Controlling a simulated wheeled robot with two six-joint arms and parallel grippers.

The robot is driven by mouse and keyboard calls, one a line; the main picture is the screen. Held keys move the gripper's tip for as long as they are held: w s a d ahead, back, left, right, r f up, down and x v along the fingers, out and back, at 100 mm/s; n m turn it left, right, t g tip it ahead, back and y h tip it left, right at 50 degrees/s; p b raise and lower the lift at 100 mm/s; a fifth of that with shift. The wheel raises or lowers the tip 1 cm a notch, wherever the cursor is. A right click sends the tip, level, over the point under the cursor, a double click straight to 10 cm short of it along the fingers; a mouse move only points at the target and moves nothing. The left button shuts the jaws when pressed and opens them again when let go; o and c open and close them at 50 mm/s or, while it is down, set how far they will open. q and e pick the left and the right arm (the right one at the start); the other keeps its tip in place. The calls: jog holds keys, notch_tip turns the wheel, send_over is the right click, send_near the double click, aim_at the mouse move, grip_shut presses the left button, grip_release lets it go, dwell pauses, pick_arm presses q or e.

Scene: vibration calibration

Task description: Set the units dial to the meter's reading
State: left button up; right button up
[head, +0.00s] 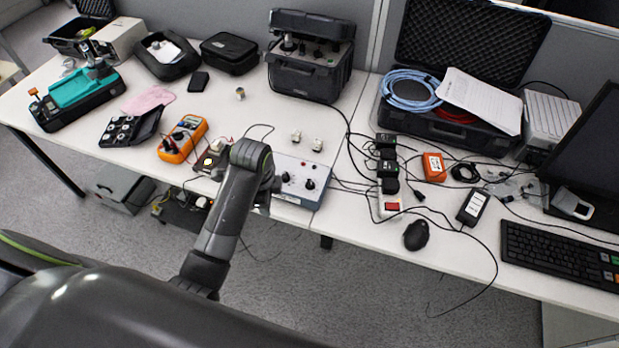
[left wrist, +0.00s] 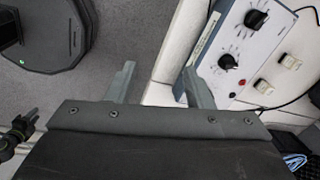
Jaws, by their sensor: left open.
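A blue-grey control box (head: 322,176) with a light panel sits at the table's front edge. It carries two black knobs, one on the left (head: 287,178) and one on the right (head: 309,184); I cannot tell which is the units dial. In the left wrist view they appear as a nearer knob (left wrist: 228,61) and a farther knob (left wrist: 255,18). An orange multimeter (head: 183,138) lies left of the box; its reading is not legible. My left gripper (left wrist: 162,85) is open and empty, apart from the knobs. My arm partly hides the box's left side.
A small dark device (head: 208,161) with leads lies between multimeter and box. Two small whitish pieces (head: 306,140) are behind the box. A power strip (head: 389,203), cables and a black mouse (head: 417,235) are to the right.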

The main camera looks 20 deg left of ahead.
pick_arm(q)
jog(key=w+d+r+m, duration=0.45)
jog(key=w+m, duration=0.25)
jog(key=w, duration=0.2)
notch_tip(320, 180, up, 6)
jog(key=m+g, duration=0.2)
jog(key=m, duration=0.3)
send_over(310, 182)
notch_tip(310, 182, down, 16)
jog(key=shift+r+b, duration=0.1)
jog(key=shift+b, duration=0.6)
jog(key=shift+f, duration=0.75)
jog(key=c, duration=1)
jog(key=shift+r, duration=0.1)
